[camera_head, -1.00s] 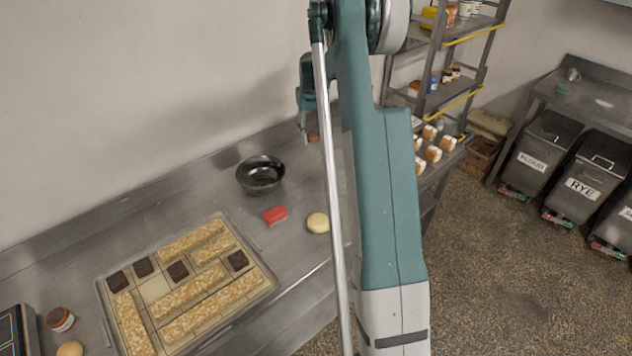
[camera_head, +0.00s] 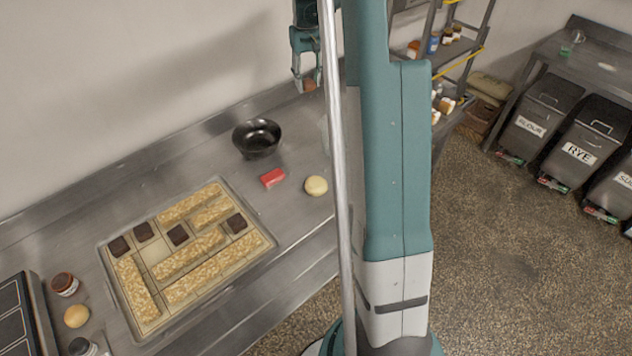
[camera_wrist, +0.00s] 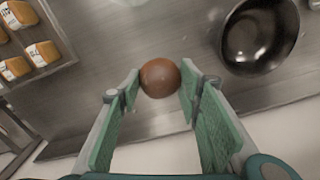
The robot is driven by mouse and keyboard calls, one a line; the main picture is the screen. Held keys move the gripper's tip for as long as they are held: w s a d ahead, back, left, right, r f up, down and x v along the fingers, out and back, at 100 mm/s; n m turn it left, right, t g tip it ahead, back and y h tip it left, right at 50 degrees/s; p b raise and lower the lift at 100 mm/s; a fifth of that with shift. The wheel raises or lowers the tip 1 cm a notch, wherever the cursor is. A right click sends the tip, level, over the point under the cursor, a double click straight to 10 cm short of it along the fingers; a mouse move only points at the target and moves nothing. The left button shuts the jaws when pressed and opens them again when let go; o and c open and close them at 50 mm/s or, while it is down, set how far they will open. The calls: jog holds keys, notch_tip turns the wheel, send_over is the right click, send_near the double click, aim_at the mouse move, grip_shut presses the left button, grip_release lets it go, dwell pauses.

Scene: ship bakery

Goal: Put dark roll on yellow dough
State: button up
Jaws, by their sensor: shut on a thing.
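The dark roll (camera_wrist: 160,78) is a smooth brown ball between the fingertips of my gripper (camera_wrist: 160,84) in the wrist view. My gripper (camera_head: 307,84) is shut on it and holds it raised, near the wall behind the counter, in the head view. The roll (camera_head: 310,86) shows there as a small brown patch under the fingers. The yellow dough (camera_head: 316,185) is a pale round piece on the counter, right of a red block. It lies nearer the counter's front than my gripper and is apart from it. The dough does not show clearly in the wrist view.
A black bowl (camera_head: 257,138) stands on the counter near my gripper, and the red block (camera_head: 273,178) lies in front of it. A tray (camera_head: 262,254) with oat bars and dark squares lies to the left. A second yellowish round (camera_head: 76,316) sits far left. A shelf rack (camera_head: 452,52) stands right.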

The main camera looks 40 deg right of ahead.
jog(key=s+a+r, duration=0.1)
jog(key=s+a, duration=0.9)
jog(key=s, duration=0.2)
send_over(316, 181)
notch_tip(316, 181, down, 7)
jog(key=shift+m, duration=0.3)
dwell(0.3)
jog(key=shift+f+b, duration=0.45)
jog(key=shift+f, duration=2.4)
jog(key=shift+f, duration=2.1)
jog(key=shift+f+b, duration=0.1)
jog(key=shift+b, duration=0.3)
